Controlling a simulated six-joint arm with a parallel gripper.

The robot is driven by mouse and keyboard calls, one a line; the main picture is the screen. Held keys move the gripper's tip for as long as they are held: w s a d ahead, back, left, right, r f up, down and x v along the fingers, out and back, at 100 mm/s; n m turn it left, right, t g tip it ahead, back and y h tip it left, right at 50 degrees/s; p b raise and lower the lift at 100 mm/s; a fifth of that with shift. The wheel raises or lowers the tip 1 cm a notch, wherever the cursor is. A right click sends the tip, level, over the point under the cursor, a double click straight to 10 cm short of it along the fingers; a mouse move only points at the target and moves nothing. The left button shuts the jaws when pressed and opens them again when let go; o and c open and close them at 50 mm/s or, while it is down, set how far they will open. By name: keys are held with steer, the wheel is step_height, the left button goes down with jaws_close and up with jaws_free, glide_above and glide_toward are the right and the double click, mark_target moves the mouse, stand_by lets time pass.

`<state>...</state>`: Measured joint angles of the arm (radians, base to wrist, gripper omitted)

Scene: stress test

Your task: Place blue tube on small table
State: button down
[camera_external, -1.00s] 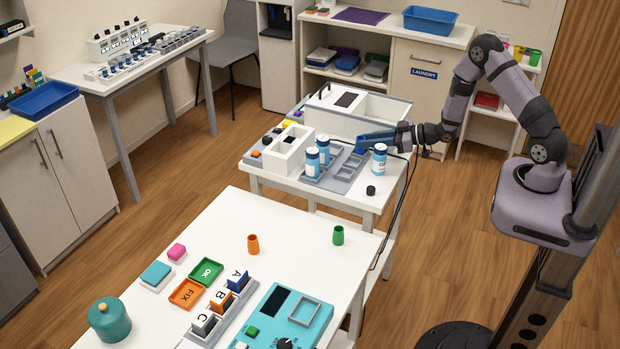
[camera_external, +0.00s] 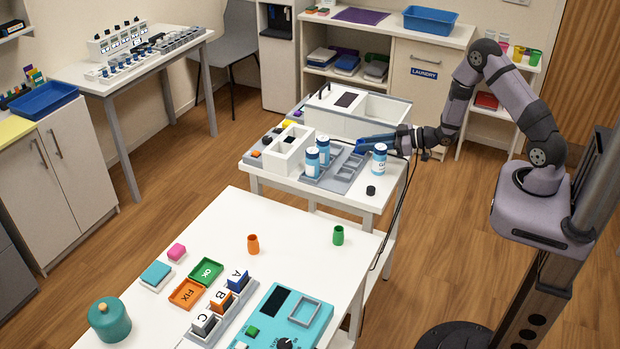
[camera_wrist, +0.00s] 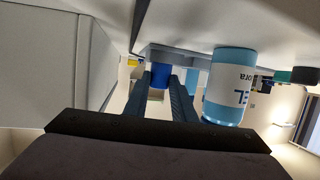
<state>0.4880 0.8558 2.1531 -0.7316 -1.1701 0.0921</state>
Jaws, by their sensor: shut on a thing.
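My gripper (camera_external: 366,141) is over the white small table (camera_external: 341,197), reaching in from the right. In the wrist view, my two dark ribbed fingers (camera_wrist: 168,97) are shut on the blue tube (camera_wrist: 160,75), which sits between their tips. In the outside view the tube is hard to tell apart from the bluish fingers. The gripper is low, close above a grey tray (camera_external: 347,176) with square recesses. Whether the tube touches the tray or table cannot be told.
Two more bottles (camera_external: 312,165) stand on the tray's left. A white box (camera_external: 289,152) and a larger bin (camera_external: 385,110) flank the tray. A black cap (camera_external: 370,190) lies in front.

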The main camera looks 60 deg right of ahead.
steer(key=c, duration=1.4)
jaws_free()
steer(key=shift+b+v, duration=1)
steer(key=shift+v, duration=2.7)
steer(key=shift+r, duration=0.1)
